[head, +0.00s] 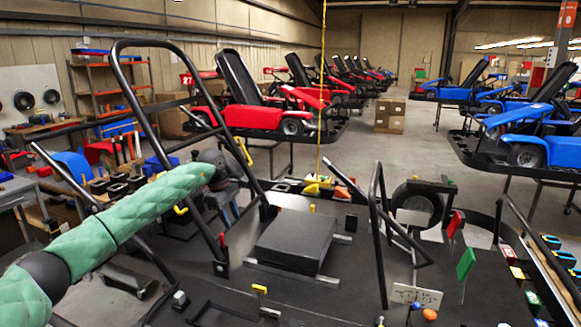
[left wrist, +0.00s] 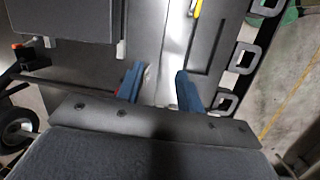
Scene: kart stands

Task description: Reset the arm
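My left arm comes in from the left in green padding and reaches over the kart frame (head: 330,285). My left gripper (head: 226,204) is at its end, pointing down beside a black tubular bar of the frame. In the left wrist view, the two blue fingers of my left gripper (left wrist: 158,88) stand apart, with nothing between them but the grey surface below. The left gripper looks empty. My right arm and right gripper are not in view.
A dark flat block (head: 296,241) sits on the kart frame, near a wheel (head: 418,204) and small red and green plates. Black tubes rise around the left arm. Red karts (head: 245,100) and blue karts (head: 530,130) stand behind, with an open aisle between them.

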